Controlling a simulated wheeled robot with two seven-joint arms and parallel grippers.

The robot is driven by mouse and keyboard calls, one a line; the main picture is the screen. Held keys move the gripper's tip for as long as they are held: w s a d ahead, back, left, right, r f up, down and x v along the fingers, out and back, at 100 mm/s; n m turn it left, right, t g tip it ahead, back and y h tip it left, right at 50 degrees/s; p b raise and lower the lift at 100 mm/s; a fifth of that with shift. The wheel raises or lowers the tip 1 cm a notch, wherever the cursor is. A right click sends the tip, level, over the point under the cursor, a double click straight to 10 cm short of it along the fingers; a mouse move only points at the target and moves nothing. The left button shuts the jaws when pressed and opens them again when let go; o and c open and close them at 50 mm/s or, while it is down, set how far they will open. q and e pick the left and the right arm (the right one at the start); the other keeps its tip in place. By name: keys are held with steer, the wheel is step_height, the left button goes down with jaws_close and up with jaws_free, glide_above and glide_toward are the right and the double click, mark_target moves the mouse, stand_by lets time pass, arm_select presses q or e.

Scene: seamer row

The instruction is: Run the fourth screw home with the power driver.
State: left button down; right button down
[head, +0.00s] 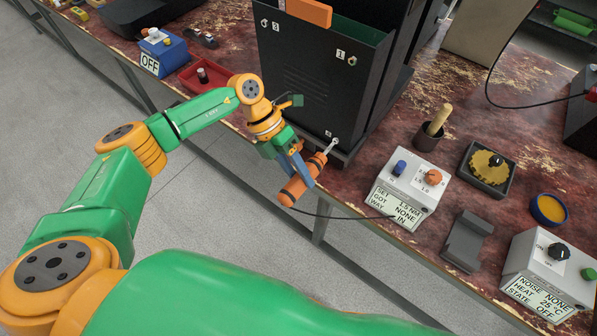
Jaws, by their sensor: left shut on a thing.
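My left gripper (301,168) is shut on the orange power driver (297,188). The driver is tilted, with its bit pointing up and right at the lower right corner of the dark panel (310,85). The bit's tip is at or very close to the screw (335,141) there; contact is too small to tell. Other screws show by the marks 3 (264,22) and 1 (352,61). The lower left corner is hidden behind my arm. The driver's control box (408,188) reads set 1.5 NM, got NONE, way IN. My right gripper is out of view.
A cable runs from the driver to the control box. A red tray (207,77) lies left of the panel.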

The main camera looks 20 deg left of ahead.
mark_target(282, 193)
arm_select(q)
steer(key=shift+w+b, duration=0.2)
steer(key=shift+b, duration=0.1)
steer(key=shift+r, duration=0.15)
stand_by(1.0)
steer(key=shift+s+a+r+p, duration=0.15)
steer(key=shift+s+p, duration=0.4)
steer(key=shift+p, duration=0.4)
steer(key=s+p, duration=0.1)
steer(key=s+a+p, duration=0.1)
steer(key=s, duration=0.1)
steer(key=shift+s+a+p, duration=0.15)
steer(key=shift+s+p, duration=0.15)
steer(key=shift+s+a+f, duration=0.15)
steer(key=shift+s+f, duration=0.15)
steer(key=shift+s, duration=0.1)
